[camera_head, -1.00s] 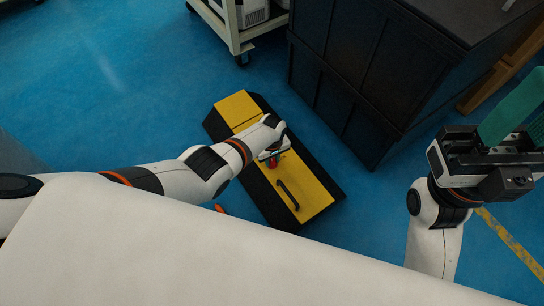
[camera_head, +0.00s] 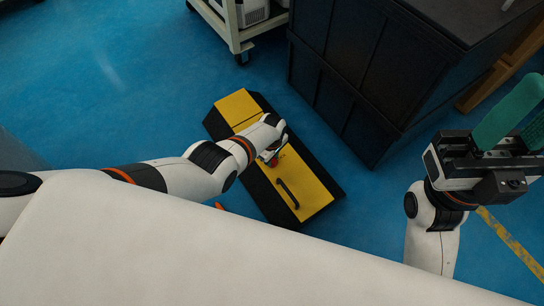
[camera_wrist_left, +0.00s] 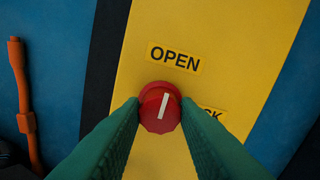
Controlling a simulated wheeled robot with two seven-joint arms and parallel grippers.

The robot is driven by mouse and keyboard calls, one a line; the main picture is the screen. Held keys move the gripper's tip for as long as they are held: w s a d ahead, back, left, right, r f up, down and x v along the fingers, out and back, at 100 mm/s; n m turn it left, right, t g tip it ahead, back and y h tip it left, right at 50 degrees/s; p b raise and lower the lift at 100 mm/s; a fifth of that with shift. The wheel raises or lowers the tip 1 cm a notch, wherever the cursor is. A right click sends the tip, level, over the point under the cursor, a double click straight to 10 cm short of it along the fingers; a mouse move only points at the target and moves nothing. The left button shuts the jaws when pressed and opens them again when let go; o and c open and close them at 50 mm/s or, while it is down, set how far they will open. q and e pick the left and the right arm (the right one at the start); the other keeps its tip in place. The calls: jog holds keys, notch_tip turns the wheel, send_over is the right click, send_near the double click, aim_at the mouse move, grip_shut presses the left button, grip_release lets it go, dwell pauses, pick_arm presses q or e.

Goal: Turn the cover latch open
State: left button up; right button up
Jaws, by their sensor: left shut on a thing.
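The cover latch is a round red knob (camera_wrist_left: 160,108) with a white line on its face, on a yellow cover (camera_head: 316,196). In the left wrist view the line points up, tilted slightly right, towards the black "OPEN" label (camera_wrist_left: 173,58). My left gripper (camera_wrist_left: 160,112) is shut on the knob, with a green finger on each side. In the head view my left gripper (camera_head: 271,160) reaches down to the cover and mostly hides the knob. My right gripper (camera_head: 522,122) is raised at the right, away from the cover, its green fingers apart and empty.
A second label (camera_wrist_left: 212,113), ending in "CK", is partly hidden by the knob and finger. A black handle (camera_head: 288,193) is on the cover. A large black cabinet (camera_head: 345,80) stands close behind it, and a white cart (camera_head: 236,35) at the top. Blue floor lies around.

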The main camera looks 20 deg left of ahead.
pick_arm(q)
jog(key=o, duration=1)
